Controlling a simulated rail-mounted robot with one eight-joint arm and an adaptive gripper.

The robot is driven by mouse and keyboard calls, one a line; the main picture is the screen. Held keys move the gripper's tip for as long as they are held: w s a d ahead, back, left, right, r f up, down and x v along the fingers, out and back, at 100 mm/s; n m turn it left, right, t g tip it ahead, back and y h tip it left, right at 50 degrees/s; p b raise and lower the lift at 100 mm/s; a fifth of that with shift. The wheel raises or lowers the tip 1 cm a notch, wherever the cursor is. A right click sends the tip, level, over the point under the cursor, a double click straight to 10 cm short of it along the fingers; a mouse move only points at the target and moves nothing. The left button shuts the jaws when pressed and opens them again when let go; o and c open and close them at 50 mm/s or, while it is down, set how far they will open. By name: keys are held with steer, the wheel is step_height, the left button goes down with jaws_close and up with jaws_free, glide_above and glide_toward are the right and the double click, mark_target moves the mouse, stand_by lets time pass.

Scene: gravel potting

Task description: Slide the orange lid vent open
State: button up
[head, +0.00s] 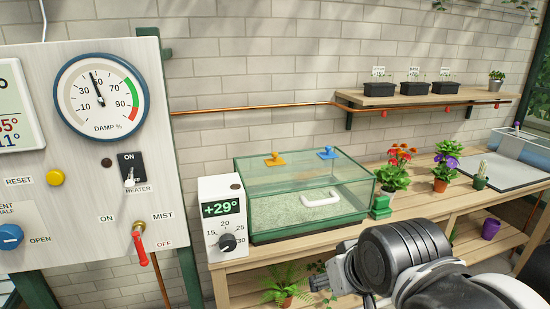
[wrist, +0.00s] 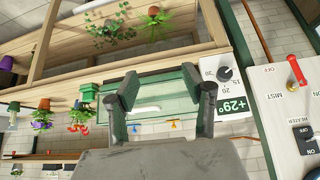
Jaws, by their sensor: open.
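The orange lid vent (head: 275,159) is a small knobbed slider on the left of the glass lid of a green-framed tank (head: 310,234). A similar blue vent (head: 327,153) sits to its right. In the wrist view, which is turned upside down, the orange vent (wrist: 175,124) and the blue vent (wrist: 133,128) show small between the fingers. My gripper (wrist: 160,82) is open and empty, with its dark fingers spread across the view of the tank. In the head view my arm is at the lower right, in front of the bench and apart from the tank.
A heater box (head: 222,218) reading +29° stands left of the tank. Potted flowers (head: 398,165) and a small green block (head: 381,207) stand to its right. A shelf (head: 420,98) with pots and a copper pipe (head: 260,108) run behind. A control panel (head: 90,160) is at the left.

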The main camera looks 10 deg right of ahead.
steer(key=shift+m+g, duration=0.8)
steer(key=shift+m, duration=0.1)
steer(key=w+r+p, duration=0.1)
steer(key=w+r, duration=0.3)
steer(key=w+r+p, duration=0.2)
steer(key=w+r, duration=0.2)
steer(key=r, duration=0.1)
steer(key=w+r+p, duration=0.1)
steer(key=w+r, duration=0.3)
steer(key=shift+w+r, duration=0.25)
steer(key=shift+r, duration=0.15)
steer(key=shift+c, duration=0.4)
steer(key=w+r+m+g+p, duration=0.2)
steer(key=w+r+p, duration=0.45)
steer(key=w, duration=0.85)
steer(key=m+g+p, duration=0.3)
steer(key=m+p, duration=0.1)
steer(key=p, duration=0.3)
glide_above(274, 153)
step_height(274, 153, down, 2)
step_height(274, 153, down, 14)
steer(key=shift+d+r+p, duration=0.1)
steer(key=shift+d+p, duration=0.05)
steer(key=shift+p, duration=0.6)
steer(key=shift+c, duration=0.3)
jaws_close()
